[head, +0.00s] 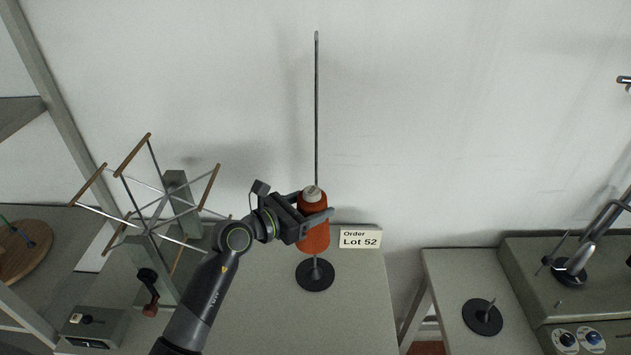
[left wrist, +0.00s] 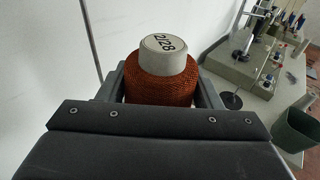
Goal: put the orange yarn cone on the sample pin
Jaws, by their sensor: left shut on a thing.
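The orange yarn cone (head: 314,238) is upright, with a pale top marked 2/28 in the left wrist view (left wrist: 165,52). My left gripper (head: 318,214) is shut on its upper part, one finger on each side. The cone is above a round black base (head: 315,277), and a short length of stem shows between them. I cannot tell whether the stem enters the cone. A second black base with a short upright pin (head: 482,317) stands on the small table at right; it carries no cone. My right gripper is not in view.
A tall thin rod (head: 317,110) rises behind the cone. An Order Lot 52 card (head: 360,238) stands just right of it. A spoked yarn winder (head: 150,222) is at left. A grey machine (head: 540,270) with dials is at right. A gap separates the two tables.

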